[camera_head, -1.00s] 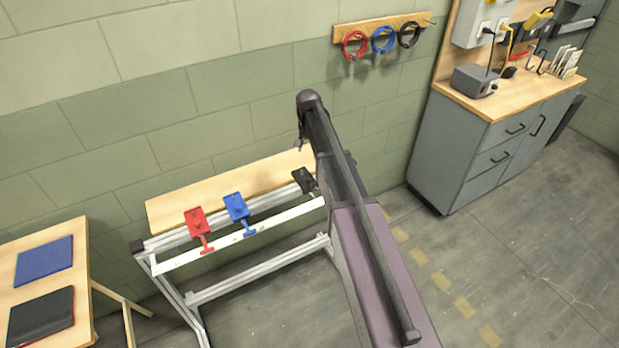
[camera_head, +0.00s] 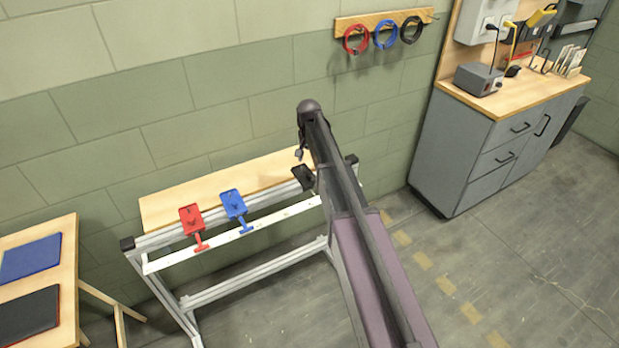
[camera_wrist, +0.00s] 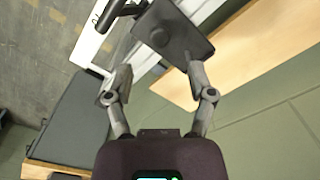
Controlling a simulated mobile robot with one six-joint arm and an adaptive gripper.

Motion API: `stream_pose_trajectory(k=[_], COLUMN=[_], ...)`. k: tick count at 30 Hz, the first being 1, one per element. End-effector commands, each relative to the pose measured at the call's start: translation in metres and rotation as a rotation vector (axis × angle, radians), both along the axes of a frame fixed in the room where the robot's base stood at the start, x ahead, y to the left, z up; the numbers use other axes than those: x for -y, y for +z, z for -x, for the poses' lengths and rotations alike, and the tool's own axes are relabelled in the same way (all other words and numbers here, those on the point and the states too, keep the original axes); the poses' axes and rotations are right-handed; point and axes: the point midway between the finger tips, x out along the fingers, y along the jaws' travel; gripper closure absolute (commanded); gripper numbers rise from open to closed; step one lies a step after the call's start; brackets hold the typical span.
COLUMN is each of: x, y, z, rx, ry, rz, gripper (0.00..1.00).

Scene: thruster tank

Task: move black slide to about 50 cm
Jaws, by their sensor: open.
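The black slide (camera_head: 303,177) sits at the right part of the metal rail (camera_head: 165,237), partly hidden behind my arm. In the wrist view the black slide (camera_wrist: 172,32) has a flat plate with a round knob and a dark handle (camera_wrist: 120,12) reaching over the white strip. My gripper (camera_wrist: 158,66) is open, its two fingers spread on either side near the plate's near edge, with nothing between the tips. I cannot tell whether the right fingertip touches the plate. A blue slide (camera_head: 234,204) and a red slide (camera_head: 191,217) sit farther left on the rail.
A white strip with marks (camera_head: 268,224) runs along the rail's front; its numbers are too small to read. A wooden board (camera_head: 165,208) lies behind the rail, close to the wall. A table with folders (camera_head: 68,245) is at left, a grey cabinet (camera_head: 460,150) at right.

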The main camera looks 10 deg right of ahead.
Motion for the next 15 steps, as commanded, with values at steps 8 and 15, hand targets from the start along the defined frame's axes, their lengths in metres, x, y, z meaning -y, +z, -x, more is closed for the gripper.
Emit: stream_pose_trajectory(k=[8, 15], x=[0.0, 0.001], y=[-0.026, -0.044], z=[0.0, 0.0], rx=[0.0, 0.0], ry=[-0.001, -0.001], rz=[0.0, 0.0], gripper=[0.3, 0.3])
